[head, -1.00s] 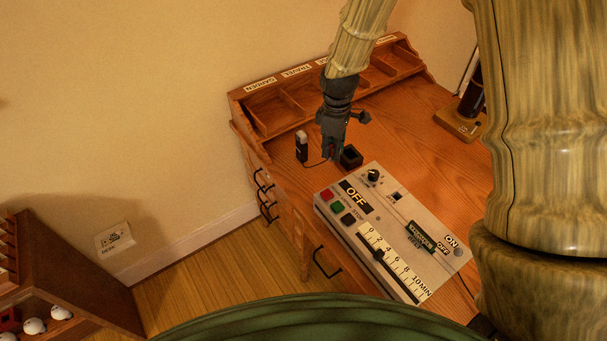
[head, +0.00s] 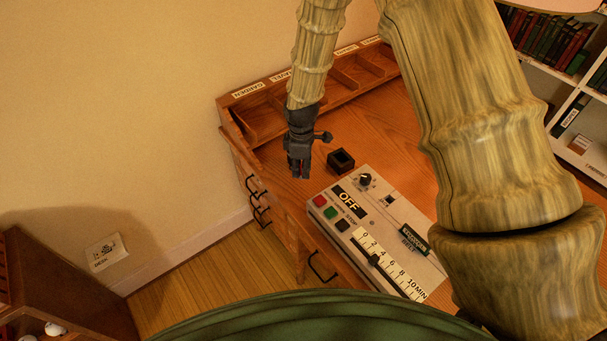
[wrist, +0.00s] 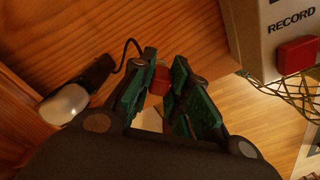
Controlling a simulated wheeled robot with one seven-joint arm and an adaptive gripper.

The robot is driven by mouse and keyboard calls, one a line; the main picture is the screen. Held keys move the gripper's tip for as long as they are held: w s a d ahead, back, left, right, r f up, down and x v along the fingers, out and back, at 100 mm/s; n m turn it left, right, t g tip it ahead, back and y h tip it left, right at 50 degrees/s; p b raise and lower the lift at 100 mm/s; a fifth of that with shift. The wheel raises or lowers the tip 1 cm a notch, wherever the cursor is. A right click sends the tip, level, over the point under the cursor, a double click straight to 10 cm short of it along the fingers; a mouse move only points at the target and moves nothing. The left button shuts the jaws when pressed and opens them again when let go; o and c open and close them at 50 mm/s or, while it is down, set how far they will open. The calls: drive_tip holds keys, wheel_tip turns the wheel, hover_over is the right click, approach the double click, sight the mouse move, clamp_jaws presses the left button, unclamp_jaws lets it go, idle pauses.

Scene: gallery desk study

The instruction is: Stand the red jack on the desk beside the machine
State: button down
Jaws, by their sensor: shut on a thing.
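The machine (head: 375,240) is a pale box with an OFF label, coloured buttons and a slider scale, lying on the desk (head: 395,125). My gripper (head: 299,177) points down near the desk's left front edge, left of the machine. In the wrist view, my gripper (wrist: 160,100) is shut on the red jack (wrist: 159,80), a small red block between its green-padded fingers. The fingers hide most of the jack. The machine's corner (wrist: 262,45), with RECORD and a red button, shows at the upper right. I cannot tell whether the jack touches the desk.
A black square holder (head: 341,161) stands on the desk behind the machine. A dark cylinder with a pale end (wrist: 65,103) and a thin black cable lies left of the fingers. Pigeonholes (head: 265,120) line the desk's back. Bare desk lies between gripper and machine.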

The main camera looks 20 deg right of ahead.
drive_tip(key=shift+f+p, duration=0.6)
drive_tip(key=shift+f, duration=1.45)
drive_tip(key=shift+f, duration=0.1)
drive_tip(key=c, duration=1.4)
unclamp_jaws()
drive_tip(key=shift+o, duration=0.2)
drive_tip(key=shift+r+b, duration=1.85)
drive_tip(key=shift+r, duration=4.25)
